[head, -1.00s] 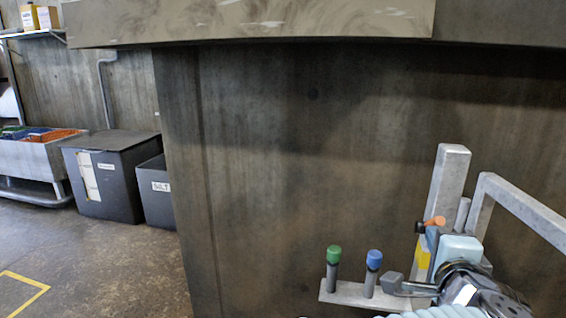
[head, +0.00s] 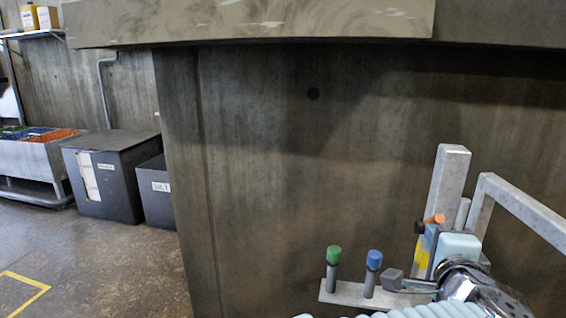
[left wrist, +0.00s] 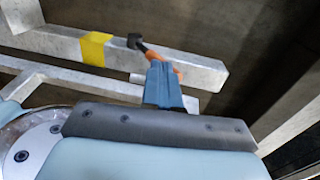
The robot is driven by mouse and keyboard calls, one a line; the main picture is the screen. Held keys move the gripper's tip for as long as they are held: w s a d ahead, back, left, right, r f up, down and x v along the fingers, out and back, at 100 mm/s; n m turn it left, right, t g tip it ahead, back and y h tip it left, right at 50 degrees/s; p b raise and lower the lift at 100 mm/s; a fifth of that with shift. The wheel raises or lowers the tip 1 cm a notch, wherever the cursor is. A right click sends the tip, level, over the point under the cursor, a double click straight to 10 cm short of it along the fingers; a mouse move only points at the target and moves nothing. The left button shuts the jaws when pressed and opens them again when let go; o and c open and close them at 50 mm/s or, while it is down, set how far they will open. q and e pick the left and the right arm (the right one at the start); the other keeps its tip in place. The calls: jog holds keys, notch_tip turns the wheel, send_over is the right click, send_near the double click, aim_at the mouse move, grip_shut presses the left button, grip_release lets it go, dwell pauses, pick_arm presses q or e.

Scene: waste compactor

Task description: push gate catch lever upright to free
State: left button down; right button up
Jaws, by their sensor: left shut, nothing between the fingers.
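A short orange lever (head: 434,219) with a black knob (head: 420,228) sits beside the upright metal post, near its yellow band (head: 421,257). In the left wrist view the orange lever (left wrist: 170,62) slants to its black knob (left wrist: 134,41), beside the yellow-banded bar. It is tilted, not upright, in the head view. My left gripper (head: 430,238) is shut and empty, its blue fingertips right at the lever. In the left wrist view the fingertips (left wrist: 160,75) overlap the orange part; whether they touch it I cannot tell. The lever's pivot is hidden. My right gripper is not in view.
An angled metal rail (head: 525,207) stands at right. Dark bins (head: 108,180) stand far left.

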pick_arm(q)
jog(key=shift+r+p+x, duration=0.2)
jog(key=shift+p+x, duration=0.05)
jog(key=shift+x, duration=1.55)
jog(key=shift+r+p+x, duration=0.2)
jog(key=shift+p+x, duration=0.05)
jog(key=shift+x, duration=1.5)
dwell(0.4)
jog(key=r+b+v, duration=0.1)
jog(key=b+v, duration=0.2)
jog(key=v, duration=0.5)
dwell(0.4)
